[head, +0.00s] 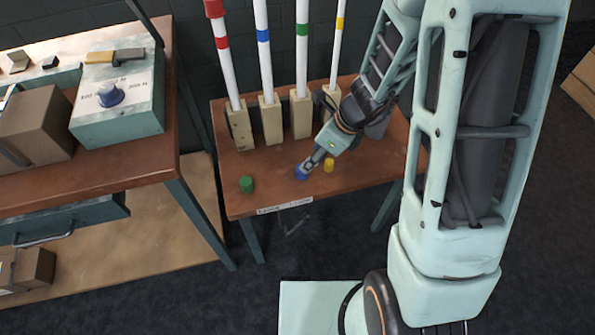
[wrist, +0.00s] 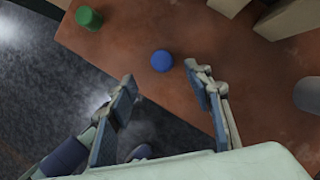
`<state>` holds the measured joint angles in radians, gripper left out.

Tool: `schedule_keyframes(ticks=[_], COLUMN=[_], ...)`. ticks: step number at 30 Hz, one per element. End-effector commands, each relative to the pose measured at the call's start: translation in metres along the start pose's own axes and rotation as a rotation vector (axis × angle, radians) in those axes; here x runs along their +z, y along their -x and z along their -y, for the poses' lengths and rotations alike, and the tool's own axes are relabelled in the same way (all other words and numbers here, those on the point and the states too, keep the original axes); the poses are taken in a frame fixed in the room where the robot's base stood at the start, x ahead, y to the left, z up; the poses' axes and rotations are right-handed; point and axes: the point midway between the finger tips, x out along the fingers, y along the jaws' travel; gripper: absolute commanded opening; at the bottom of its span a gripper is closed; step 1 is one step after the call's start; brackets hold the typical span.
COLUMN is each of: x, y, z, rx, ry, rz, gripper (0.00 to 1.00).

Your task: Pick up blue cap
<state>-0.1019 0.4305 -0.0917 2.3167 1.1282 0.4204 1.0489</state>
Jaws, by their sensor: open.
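The blue cap (head: 301,172) sits on the small brown table near its front edge, and it also shows in the wrist view (wrist: 162,61). My gripper (head: 312,163) is just above and beside it in the head view. In the wrist view my gripper (wrist: 160,82) is open, with its two fingers apart and nothing between them. The blue cap lies just beyond the fingertips, nearer the right finger. Whether a finger touches the cap cannot be told.
A green cap (head: 246,184) is to the left and a yellow cap (head: 328,165) close to the right. Several tubes with coloured bands stand in wooden blocks (head: 272,120) behind. A workbench (head: 170,130) with a dial box (head: 118,98) is on the left. The table front is otherwise clear.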

Motion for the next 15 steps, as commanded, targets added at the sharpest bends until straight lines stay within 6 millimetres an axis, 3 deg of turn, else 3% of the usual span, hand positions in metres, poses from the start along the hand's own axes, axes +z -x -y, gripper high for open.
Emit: schedule_keyframes(ticks=[1,4,15], x=[-0.003,-0.002,-0.002], y=[-0.015,-0.029,-0.059], z=[-0.001,0.0,0.001], rx=[0.003,0.001,0.0], ry=[-0.001,0.001,0.003], rz=[-0.002,-0.002,-0.003], gripper=[0.46,0.46,0.46])
